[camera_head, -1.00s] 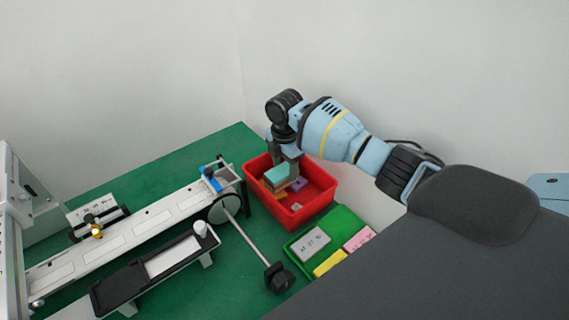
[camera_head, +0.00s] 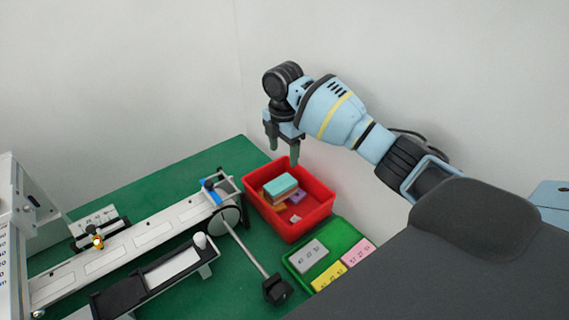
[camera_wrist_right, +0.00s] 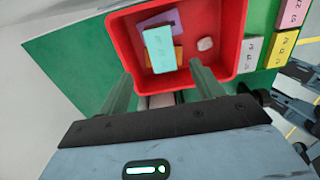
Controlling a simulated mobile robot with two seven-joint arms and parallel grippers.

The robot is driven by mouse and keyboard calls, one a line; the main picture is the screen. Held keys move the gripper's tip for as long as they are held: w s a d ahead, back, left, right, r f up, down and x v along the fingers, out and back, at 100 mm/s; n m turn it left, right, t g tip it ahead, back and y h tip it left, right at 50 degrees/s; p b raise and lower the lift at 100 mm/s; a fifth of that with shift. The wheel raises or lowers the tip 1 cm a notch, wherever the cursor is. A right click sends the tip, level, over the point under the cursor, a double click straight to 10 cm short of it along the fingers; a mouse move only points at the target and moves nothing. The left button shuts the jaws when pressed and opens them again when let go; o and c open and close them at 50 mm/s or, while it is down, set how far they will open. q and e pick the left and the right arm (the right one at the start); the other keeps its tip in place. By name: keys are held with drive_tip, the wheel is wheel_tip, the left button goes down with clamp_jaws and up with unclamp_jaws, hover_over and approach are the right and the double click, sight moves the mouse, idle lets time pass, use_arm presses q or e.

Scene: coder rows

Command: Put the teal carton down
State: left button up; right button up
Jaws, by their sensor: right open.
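The teal carton (camera_head: 280,186) lies in the red bin (camera_head: 318,213), on top of other small cartons. In the right wrist view the teal carton (camera_wrist_right: 160,49) lies across a purple and an orange piece inside the red bin (camera_wrist_right: 122,50). My right gripper (camera_head: 282,155) is open and empty above the bin, apart from the carton. In the right wrist view its two fingers (camera_wrist_right: 160,82) stand wide apart with nothing between them. My left gripper is not in view.
A green tray (camera_head: 338,232) with grey, yellow and pink cartons stands beside the bin. A white rail device with a round disc (camera_head: 226,221) and a rod stands left of the bin. The green table (camera_head: 150,185) is bare behind the rail. A white wall is close behind the bin.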

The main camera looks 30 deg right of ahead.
drive_tip(key=shift+r, duration=1.35)
